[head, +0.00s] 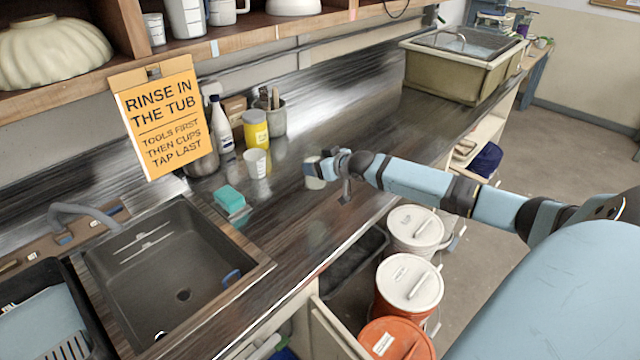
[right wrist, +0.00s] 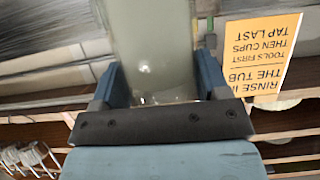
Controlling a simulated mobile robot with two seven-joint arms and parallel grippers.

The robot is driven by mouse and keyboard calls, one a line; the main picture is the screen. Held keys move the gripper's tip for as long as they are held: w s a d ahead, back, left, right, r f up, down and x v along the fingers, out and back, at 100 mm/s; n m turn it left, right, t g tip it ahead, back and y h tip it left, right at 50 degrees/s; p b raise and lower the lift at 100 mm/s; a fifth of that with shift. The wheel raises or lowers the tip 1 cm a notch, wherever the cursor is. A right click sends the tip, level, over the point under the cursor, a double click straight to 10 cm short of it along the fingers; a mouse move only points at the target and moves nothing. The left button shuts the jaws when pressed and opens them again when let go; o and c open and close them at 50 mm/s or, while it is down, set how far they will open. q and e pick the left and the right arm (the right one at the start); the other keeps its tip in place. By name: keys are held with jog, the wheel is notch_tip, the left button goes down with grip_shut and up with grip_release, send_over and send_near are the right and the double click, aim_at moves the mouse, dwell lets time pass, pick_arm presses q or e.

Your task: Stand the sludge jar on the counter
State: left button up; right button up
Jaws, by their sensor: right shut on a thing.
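The sludge jar (head: 313,174) is a pale, grey-green vessel near the front part of the dark counter (head: 345,115). My right gripper (head: 326,168) reaches in from the right and is shut on it. In the right wrist view, the jar (right wrist: 153,45) stands between the two blue fingers of the gripper (right wrist: 157,82). In the head view the gripper partly hides the jar. I cannot tell whether its base touches the counter. My left gripper is in neither view.
A white cup (head: 255,163), a yellow-labelled jar (head: 255,130) and a white bottle (head: 221,125) stand left of the jar. A teal sponge (head: 229,199) lies by the sink (head: 165,265). Lidded buckets (head: 410,282) stand below the counter's front edge. The counter behind the gripper is clear.

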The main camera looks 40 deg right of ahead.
aim_at(318, 188)
notch_tip(318, 188, down, 9)
jog(key=shift+w+r+p, duration=0.1)
jog(key=shift+p, duration=0.3)
jog(key=o, duration=1.2)
jog(key=shift+f, duration=0.2)
